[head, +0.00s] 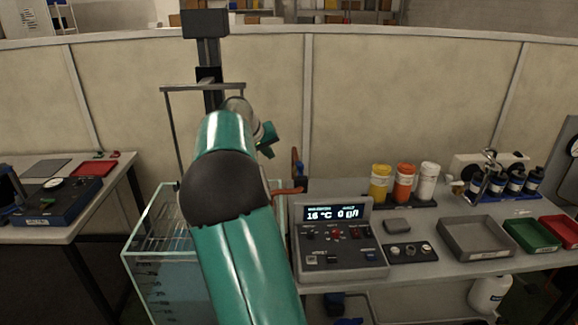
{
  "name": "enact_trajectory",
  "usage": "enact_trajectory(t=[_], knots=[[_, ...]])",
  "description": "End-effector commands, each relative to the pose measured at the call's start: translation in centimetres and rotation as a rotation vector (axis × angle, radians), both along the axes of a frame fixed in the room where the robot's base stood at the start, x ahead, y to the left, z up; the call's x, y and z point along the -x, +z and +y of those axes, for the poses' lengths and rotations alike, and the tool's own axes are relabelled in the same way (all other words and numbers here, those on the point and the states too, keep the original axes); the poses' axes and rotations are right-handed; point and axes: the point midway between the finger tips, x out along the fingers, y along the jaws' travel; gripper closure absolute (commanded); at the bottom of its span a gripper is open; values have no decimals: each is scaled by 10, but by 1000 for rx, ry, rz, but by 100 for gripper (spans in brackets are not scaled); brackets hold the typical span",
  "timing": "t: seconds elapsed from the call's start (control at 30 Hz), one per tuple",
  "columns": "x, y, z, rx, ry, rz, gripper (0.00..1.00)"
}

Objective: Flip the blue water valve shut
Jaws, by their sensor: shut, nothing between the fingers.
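A copper-coloured pipe (289,190) comes out beside the glass tank, with a small upright fitting (297,160) at its right end. The fitting has a blue part (299,169) that looks like the water valve's handle, but it is too small to tell its exact position. My gripper (267,150) is to the left of this fitting and a little above it in the picture, apart from it. It is small and partly hidden by my arm. It is shut and holds nothing.
The glass tank (140,262) stands behind my arm, with a dark post and frame above it. A control box (335,262) with a lit display sits right of the pipe. Bottles (405,178), a grey tray (482,250) and green and red trays stand further right. Blue parts (335,302) show below the table.

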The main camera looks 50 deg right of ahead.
Motion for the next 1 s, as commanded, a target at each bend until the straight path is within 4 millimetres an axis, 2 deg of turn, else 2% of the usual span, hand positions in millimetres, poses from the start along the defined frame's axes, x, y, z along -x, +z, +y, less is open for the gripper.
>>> enact_trajectory(t=[0.27, 0.73, 1.0], knots=[[-1, -10, -7, 0, 1, 1, 100], [-7, -81, -57, -1, -1, 1, 100], [12, -80, -86, 1, 0, -2, 100]])
